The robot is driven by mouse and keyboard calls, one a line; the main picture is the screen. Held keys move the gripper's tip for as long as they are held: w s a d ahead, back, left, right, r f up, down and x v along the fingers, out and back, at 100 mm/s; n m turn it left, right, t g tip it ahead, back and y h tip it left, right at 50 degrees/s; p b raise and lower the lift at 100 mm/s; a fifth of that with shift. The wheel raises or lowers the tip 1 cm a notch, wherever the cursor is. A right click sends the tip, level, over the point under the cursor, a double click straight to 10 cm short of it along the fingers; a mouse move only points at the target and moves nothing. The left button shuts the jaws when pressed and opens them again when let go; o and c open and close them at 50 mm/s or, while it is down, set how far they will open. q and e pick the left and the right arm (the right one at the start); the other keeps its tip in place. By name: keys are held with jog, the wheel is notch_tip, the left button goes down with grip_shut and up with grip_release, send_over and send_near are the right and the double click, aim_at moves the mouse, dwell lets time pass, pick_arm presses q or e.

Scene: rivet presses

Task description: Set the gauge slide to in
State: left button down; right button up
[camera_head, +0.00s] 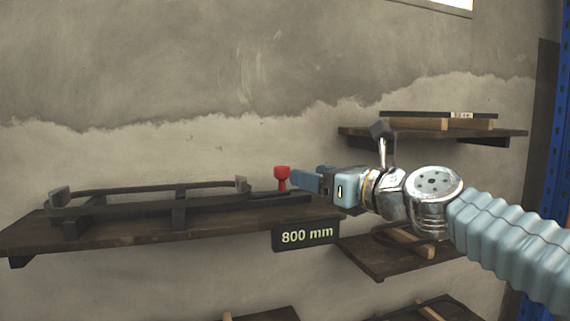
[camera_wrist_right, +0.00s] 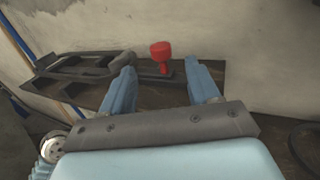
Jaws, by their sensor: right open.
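The gauge slide is a dark rail frame (camera_head: 130,206) on a brown wall shelf, with a red knob (camera_head: 282,177) standing upright at its right end. My right gripper (camera_head: 302,181) comes in from the right, with its fingertips close to the knob. In the right wrist view the fingers of my right gripper (camera_wrist_right: 160,88) are apart, and the red knob (camera_wrist_right: 161,56) stands between and a little beyond them. No contact with the knob can be made out. The frame also shows in the right wrist view (camera_wrist_right: 82,62), left of the knob. My left gripper is not in view.
The shelf (camera_head: 150,236) carries an 800 mm sign (camera_head: 305,235) on its front edge. Another shelf (camera_head: 500,132) with dark boards is at the upper right. Lower shelves (camera_head: 375,255) sit beneath my right arm. The plastered wall stands close behind the shelves.

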aim_at(287, 170)
jog(key=p+x, duration=0.2)
jog(key=x, duration=0.4)
jog(key=shift+w+a+r, duration=0.15)
jog(key=shift+w+a, duration=0.45)
jog(key=shift+w, duration=0.15)
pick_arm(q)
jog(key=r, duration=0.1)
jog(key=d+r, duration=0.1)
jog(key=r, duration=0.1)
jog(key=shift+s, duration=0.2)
pick_arm(e)
grip_shut()
